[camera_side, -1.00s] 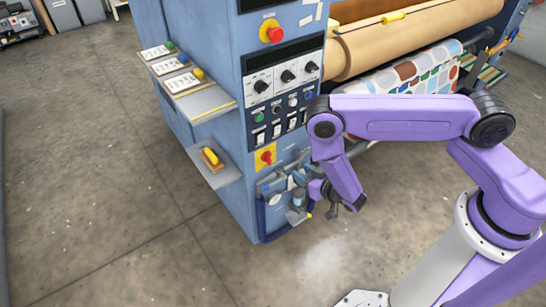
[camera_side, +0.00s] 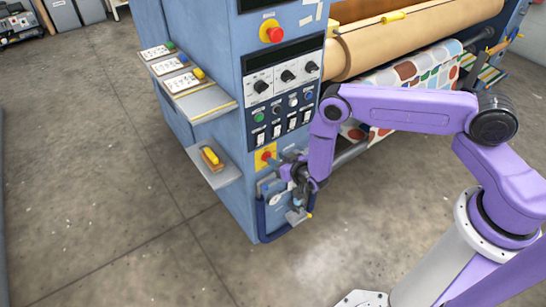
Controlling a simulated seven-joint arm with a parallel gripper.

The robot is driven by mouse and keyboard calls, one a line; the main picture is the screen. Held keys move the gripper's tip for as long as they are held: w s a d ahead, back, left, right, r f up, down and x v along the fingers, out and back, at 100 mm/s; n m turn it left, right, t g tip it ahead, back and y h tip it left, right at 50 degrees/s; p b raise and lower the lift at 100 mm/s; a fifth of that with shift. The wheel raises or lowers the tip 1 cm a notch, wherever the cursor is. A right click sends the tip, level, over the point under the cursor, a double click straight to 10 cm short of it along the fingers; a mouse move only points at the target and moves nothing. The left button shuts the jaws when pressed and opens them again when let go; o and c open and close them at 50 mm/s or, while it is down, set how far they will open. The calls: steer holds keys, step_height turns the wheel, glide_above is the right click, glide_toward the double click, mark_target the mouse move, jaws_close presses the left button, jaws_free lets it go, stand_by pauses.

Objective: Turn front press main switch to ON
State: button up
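The front press has a blue cabinet. Its main switch (camera_side: 265,156) is a red rotary knob on a yellow plate, low on the front panel. The knob's exact angle is too small to read. My gripper (camera_side: 284,173) is just right of and slightly below the switch, close to the panel, and points toward the left. It looks apart from the red knob, though the gap in depth is hard to judge. The fingers are small and dark, and I cannot tell whether they are open or shut.
A red emergency button (camera_side: 272,32) sits high on the panel. Black knobs (camera_side: 287,76) and rows of small buttons and switches lie below it. A lower pocket (camera_side: 264,222) holds tools under my gripper. A side shelf (camera_side: 222,175) carries a yellow-handled brush (camera_side: 211,158).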

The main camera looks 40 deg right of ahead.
steer(key=shift+x, duration=1.8)
jaws_close()
